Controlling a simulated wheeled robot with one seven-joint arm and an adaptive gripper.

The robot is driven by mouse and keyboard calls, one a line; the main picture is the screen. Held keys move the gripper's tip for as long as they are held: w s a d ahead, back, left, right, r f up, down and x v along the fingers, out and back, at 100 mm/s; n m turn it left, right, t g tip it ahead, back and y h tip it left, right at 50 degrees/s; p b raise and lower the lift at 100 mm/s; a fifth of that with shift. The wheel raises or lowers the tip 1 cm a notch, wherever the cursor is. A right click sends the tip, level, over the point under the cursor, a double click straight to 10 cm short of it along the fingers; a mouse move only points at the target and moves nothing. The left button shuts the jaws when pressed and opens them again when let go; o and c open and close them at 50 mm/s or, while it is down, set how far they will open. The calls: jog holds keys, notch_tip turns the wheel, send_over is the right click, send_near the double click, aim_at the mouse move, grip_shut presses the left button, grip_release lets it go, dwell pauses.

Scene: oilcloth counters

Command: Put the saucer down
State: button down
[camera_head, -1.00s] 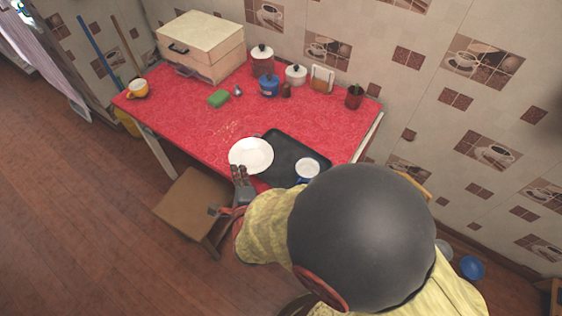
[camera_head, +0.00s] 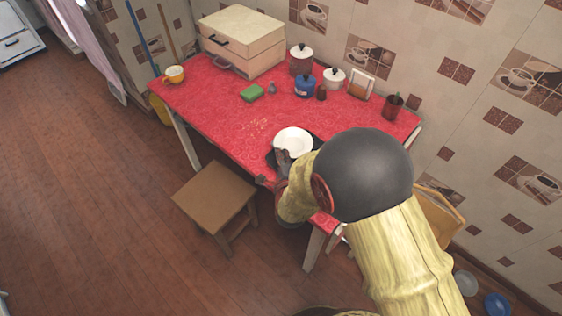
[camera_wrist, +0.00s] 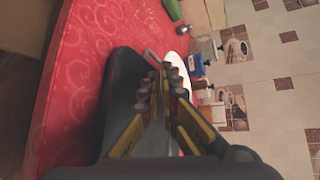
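The white saucer (camera_head: 293,141) lies roughly level over the dark tray (camera_head: 272,157) near the table's front edge. I cannot tell whether it touches the tray. My gripper (camera_head: 283,158) is at its near left rim. In the wrist view my gripper's fingertips (camera_wrist: 160,70) are close together, and a strip of the saucer (camera_wrist: 181,75) shows just right of them. The fingers appear shut on its rim, though the contact is partly hidden. The tray (camera_wrist: 118,80) shows broadly on the left there. My arm hides the tray's right part in the head view.
The red table (camera_head: 215,110) is clear left of the tray. A yellow cup (camera_head: 174,74) is far left; a stool (camera_head: 215,192) is in front.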

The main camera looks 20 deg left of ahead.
notch_tip(320, 180, down, 3)
jog(key=shift+s+r+b, duration=0.1)
jog(key=shift+r+b, duration=0.05)
jog(key=shift+b, duration=0.25)
jog(key=shift+r, duration=0.15)
jog(key=c, duration=2.5)
grip_release()
jog(key=shift+f+b, duration=0.35)
jog(key=shift+f, duration=0.05)
jog(key=shift+c, duration=0.2)
jog(key=shift+o, duration=1.1)
jog(key=shift+r, duration=0.2)
jog(key=shift+r+p, duration=0.2)
jog(key=shift+p, duration=0.3)
jog(key=p+v, duration=0.3)
jog(key=v, duration=0.9)
